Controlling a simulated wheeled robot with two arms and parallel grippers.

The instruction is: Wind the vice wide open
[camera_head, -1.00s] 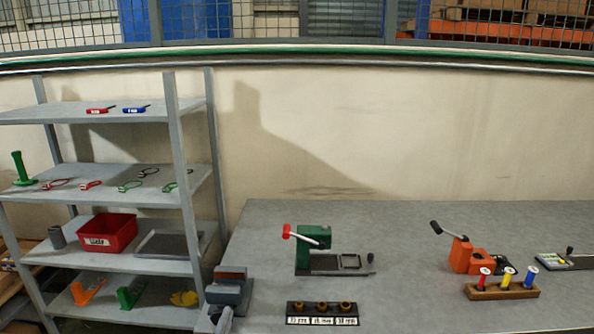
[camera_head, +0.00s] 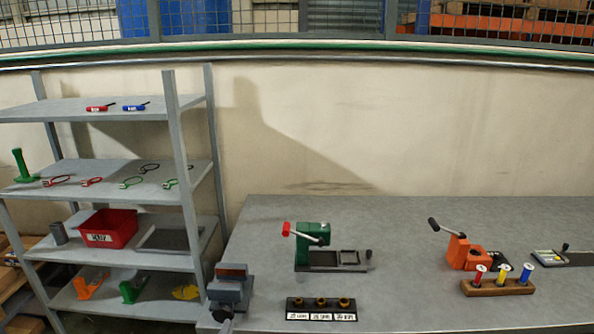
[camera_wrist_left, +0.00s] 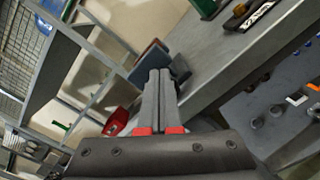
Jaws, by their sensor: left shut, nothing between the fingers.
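The vice (camera_head: 228,291) sits at the left front corner of the grey bench in the head view. It is blue-grey with a reddish-brown strip along its top, and a grey round part at its front is cut by the lower picture edge. How far its jaws are apart is hard to tell. In the left wrist view the vice (camera_wrist_left: 145,66) shows just beyond my left gripper (camera_wrist_left: 159,75). That gripper is shut and empty, its two grey fingers together. Its tips overlap the vice in the picture; contact cannot be told. My right gripper is in neither view.
On the bench stand a green tool (camera_head: 311,246) with a red-tipped lever, a black block (camera_head: 322,316) with brass pieces, an orange device (camera_head: 458,252) and a wooden spool rack (camera_head: 497,287). A grey shelf unit (camera_head: 176,180) stands close left of the vice.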

